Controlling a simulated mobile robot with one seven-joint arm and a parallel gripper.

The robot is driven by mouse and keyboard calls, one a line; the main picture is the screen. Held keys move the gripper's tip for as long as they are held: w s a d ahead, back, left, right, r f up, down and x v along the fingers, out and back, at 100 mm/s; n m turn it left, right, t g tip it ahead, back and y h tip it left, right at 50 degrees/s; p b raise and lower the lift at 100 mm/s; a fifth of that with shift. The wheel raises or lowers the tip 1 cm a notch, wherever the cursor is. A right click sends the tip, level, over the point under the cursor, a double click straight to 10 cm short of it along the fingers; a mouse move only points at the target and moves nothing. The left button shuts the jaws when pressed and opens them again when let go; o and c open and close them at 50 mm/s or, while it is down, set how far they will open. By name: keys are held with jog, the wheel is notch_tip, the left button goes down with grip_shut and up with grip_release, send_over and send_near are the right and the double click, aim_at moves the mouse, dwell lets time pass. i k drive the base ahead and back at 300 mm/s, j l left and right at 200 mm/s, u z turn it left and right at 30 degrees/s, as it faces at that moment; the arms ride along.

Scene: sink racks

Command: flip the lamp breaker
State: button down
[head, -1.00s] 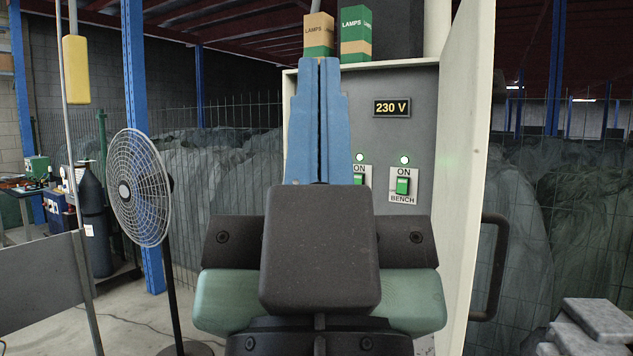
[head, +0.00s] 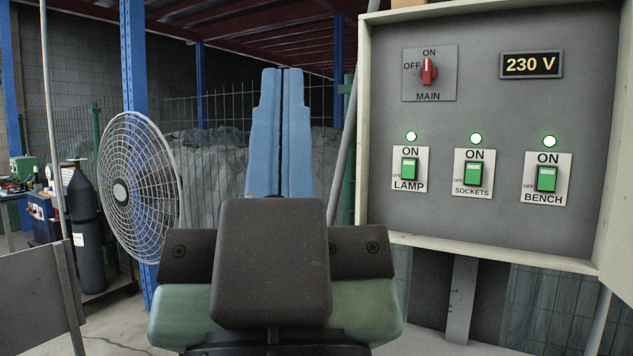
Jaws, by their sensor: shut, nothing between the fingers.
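The lamp breaker (head: 409,169) is a green rocker on a white plate marked LAMP, at the left of a row of three in the grey panel (head: 460,215). It stands at ON and the green light (head: 411,136) above it is lit. My gripper (head: 279,72), with blue fingers pointing up, is shut and empty. In the picture it is left of the panel's frame, apart from the breaker.
The sockets breaker (head: 473,174) and bench breaker (head: 546,179) stand at ON with lit lights. The red main switch (head: 428,71) and a 230 V display (head: 531,65) are above. A fan (head: 139,188) stands left of my gripper. The panel door (head: 617,230) is open at right.

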aim_at(409, 165)
jog(key=i+j+z, duration=0.2)
jog(key=i, duration=0.3)
jog(key=i+j+z, duration=0.2)
jog(key=i, duration=0.3)
jog(key=i+j+z, duration=0.2)
jog(key=i, duration=0.25)
